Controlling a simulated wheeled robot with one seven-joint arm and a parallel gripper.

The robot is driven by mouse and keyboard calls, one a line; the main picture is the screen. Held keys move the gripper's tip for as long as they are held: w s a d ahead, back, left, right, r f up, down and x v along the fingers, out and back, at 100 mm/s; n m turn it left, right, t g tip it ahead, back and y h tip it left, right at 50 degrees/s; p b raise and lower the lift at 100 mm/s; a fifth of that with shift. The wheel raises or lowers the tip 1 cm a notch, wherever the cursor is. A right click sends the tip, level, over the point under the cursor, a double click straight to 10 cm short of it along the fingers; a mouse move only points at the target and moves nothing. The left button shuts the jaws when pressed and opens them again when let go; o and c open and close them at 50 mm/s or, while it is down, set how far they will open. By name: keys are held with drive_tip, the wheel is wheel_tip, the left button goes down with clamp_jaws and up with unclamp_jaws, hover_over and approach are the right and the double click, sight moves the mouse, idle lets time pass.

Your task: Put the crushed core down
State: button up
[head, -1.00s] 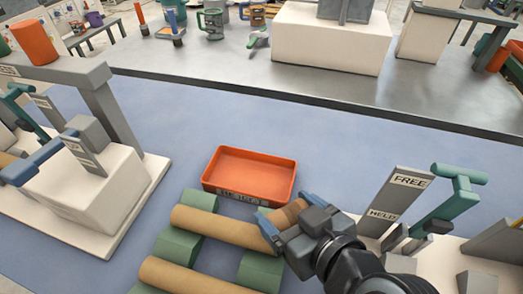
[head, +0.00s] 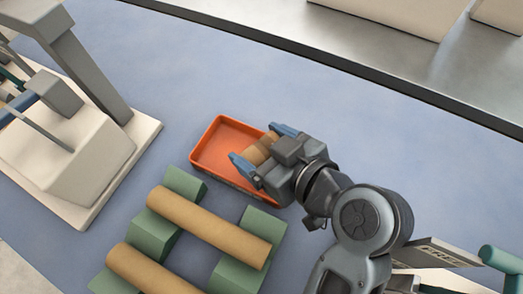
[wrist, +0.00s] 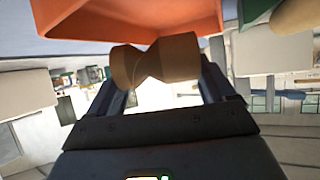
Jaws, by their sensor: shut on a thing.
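My gripper (head: 262,150) is shut on the crushed core (head: 262,149), a short brown tube. In the wrist view the core (wrist: 155,62) is pinched in at its middle and sits between the fingers (wrist: 160,80). In the head view, the gripper and core are over the right part of the orange tray (head: 207,148). The tray also shows at the top of the wrist view (wrist: 130,20). I cannot tell whether the core touches the tray. The tray's label is mostly out of sight behind the gripper.
Two long brown cores (head: 210,228) (head: 150,272) lie across green blocks (head: 150,240) in front of the tray. A white-based machine (head: 80,165) stands at the left. A FREE sign plate (head: 440,252) is at lower right. The blue mat behind the tray is clear.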

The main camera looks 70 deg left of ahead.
sight(262, 158)
drive_tip(key=shift+f, duration=2.1)
drive_tip(key=shift+f, duration=0.2)
drive_tip(key=o, duration=0.7)
drive_tip(key=shift+o, duration=0.2)
drive_tip(key=shift+r, duration=0.35)
drive_tip(key=v, duration=0.7)
drive_tip(key=shift+d+b, duration=0.25)
drive_tip(key=shift+b, duration=0.05)
